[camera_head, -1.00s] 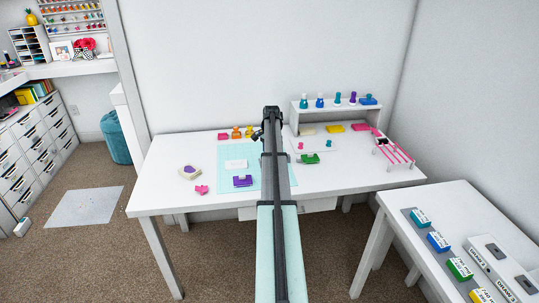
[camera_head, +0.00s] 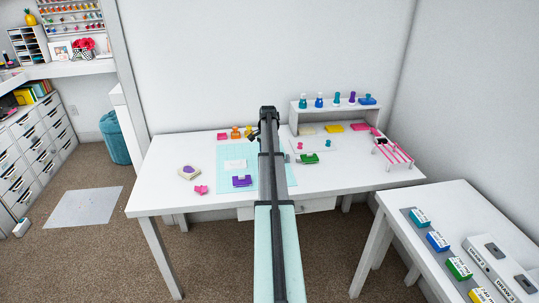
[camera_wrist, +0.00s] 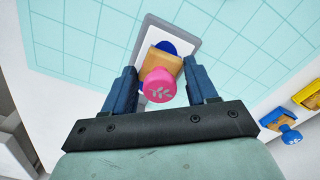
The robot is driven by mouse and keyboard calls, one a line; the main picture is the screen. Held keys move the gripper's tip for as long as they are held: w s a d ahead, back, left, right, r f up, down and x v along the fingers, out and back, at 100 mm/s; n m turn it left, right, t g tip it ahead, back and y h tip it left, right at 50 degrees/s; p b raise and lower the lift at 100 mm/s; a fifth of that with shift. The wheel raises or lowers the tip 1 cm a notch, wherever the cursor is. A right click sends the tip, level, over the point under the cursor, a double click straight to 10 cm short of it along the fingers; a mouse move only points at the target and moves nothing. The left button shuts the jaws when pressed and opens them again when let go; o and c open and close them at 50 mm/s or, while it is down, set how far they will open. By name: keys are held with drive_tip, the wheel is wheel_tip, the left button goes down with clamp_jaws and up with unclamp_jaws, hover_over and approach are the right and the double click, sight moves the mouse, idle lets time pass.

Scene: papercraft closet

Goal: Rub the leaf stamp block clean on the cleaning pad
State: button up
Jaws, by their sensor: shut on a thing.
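In the wrist view my gripper (camera_wrist: 162,85) is shut on the leaf stamp block, a tan wooden block (camera_wrist: 163,61) with a round pink knob (camera_wrist: 159,85) bearing a white leaf-like mark. A dark blue rounded part shows at the block's far edge; I cannot tell whether it belongs to the block. Below it is a white pad with a grey border (camera_wrist: 185,28), apparently the cleaning pad, over the teal grid mat (camera_wrist: 85,45). Contact between block and pad is hidden. In the head view my arm hides the gripper and block; the grid mat (camera_head: 226,179) lies to its left.
A yellow item (camera_wrist: 311,96) and a blue-knobbed stamp (camera_wrist: 290,135) sit at the wrist view's right. In the head view, a purple item (camera_head: 242,181) is on the mat, a green item (camera_head: 309,158) right of my arm, and a white shelf (camera_head: 297,121) behind.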

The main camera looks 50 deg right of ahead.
idle(1.2)
drive_tip(key=shift+d, duration=0.1)
drive_tip(key=shift+s+d+f, duration=0.1)
drive_tip(key=shift+s+d, duration=0.6)
drive_tip(key=shift+s, duration=0.05)
drive_tip(key=shift+r, duration=0.75)
